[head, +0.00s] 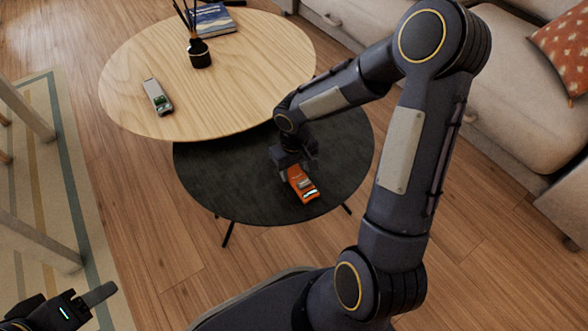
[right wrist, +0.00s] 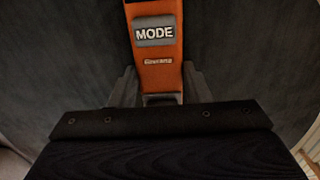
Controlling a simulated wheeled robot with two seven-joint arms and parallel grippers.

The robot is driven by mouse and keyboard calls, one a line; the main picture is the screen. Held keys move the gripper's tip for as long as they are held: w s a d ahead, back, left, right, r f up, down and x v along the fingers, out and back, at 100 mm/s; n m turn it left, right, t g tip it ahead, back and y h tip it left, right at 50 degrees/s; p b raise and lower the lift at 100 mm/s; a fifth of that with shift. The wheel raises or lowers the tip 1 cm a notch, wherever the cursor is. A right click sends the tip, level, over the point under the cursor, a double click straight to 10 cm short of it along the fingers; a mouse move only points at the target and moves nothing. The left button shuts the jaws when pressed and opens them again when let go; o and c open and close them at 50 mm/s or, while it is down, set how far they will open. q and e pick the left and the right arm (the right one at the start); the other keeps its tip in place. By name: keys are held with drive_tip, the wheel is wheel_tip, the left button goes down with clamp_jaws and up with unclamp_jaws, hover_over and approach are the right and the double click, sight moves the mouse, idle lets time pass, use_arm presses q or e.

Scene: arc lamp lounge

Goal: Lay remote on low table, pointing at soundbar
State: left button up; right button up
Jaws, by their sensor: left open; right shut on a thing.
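In the right wrist view the orange device (right wrist: 158,55) stands between the two fingers (right wrist: 162,88), with a grey "MODE" label showing. I cannot tell whether it touches the tabletop. A second handheld device (head: 158,97), grey with a green screen, lies on the light wooden table. My left gripper (head: 75,307) is open and empty at the lower left. I see no soundbar.
The round wooden table (head: 245,75) overlaps the dark one from above. It carries a dark reed diffuser (head: 199,53) and a blue book (head: 213,19). A beige sofa (head: 500,110) stands at the right. A striped rug (head: 75,190) and pale wooden legs are at the left.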

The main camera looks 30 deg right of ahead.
drive_tip(key=shift+f, duration=0.15)
drive_tip(key=o, duration=1.1)
drive_tip(key=shift+c, duration=0.2)
